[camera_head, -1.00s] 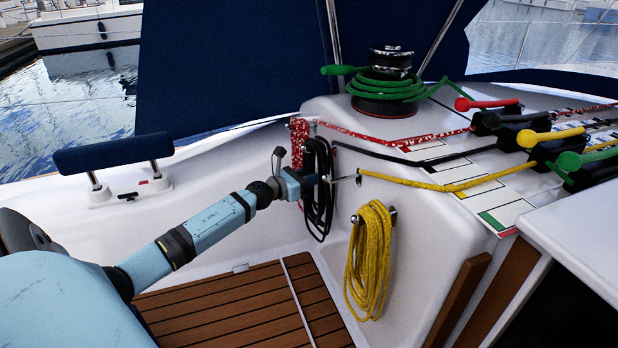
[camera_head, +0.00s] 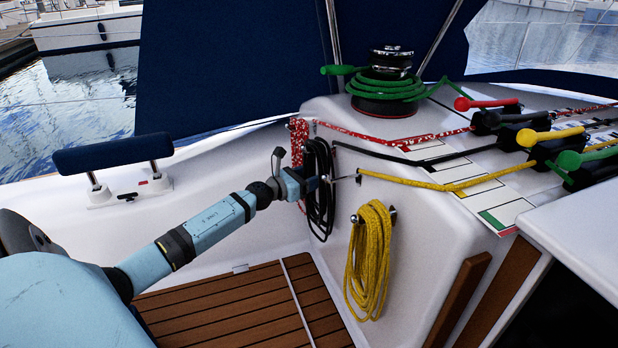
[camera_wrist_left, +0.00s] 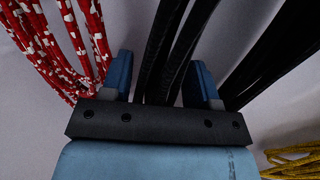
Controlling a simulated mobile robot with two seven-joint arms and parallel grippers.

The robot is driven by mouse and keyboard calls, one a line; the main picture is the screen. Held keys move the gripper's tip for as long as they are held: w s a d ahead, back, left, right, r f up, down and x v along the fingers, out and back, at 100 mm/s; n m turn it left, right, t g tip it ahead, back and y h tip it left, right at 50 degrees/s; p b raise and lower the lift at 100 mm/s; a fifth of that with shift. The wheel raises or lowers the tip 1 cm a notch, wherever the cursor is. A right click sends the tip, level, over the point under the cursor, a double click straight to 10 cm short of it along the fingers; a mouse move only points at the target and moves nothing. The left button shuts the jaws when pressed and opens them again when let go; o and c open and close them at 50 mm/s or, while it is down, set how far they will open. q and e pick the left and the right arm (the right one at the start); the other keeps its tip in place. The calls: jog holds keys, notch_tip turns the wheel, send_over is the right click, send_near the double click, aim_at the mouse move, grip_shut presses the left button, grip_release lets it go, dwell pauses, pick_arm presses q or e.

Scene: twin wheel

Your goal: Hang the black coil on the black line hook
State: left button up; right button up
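The black coil (camera_head: 320,205) hangs upright in long loops against the white cockpit wall, between the red-and-white coil and the yellow coil. My left gripper (camera_head: 314,183) is at its upper middle. In the left wrist view, the left gripper's two blue fingers (camera_wrist_left: 161,85) stand apart with some black strands (camera_wrist_left: 168,45) between them. A gap shows beside the left finger, and more black strands pass outside the right finger. The black line hook cannot be made out for sure. A small metal piece (camera_head: 346,178) sticks out just right of the gripper. My right gripper is not in view.
The red-and-white coil (camera_head: 298,140) hangs close on the left, and the yellow coil (camera_head: 370,262) hangs to the right. The black line (camera_head: 400,158) runs across the deck above. A winch (camera_head: 386,92) with green rope stands above. The wooden floor (camera_head: 230,305) is clear.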

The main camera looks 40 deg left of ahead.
pick_arm(q)
jog(key=shift+f, duration=0.1)
jog(key=v, duration=1.3)
jog(key=shift+s, duration=0.4)
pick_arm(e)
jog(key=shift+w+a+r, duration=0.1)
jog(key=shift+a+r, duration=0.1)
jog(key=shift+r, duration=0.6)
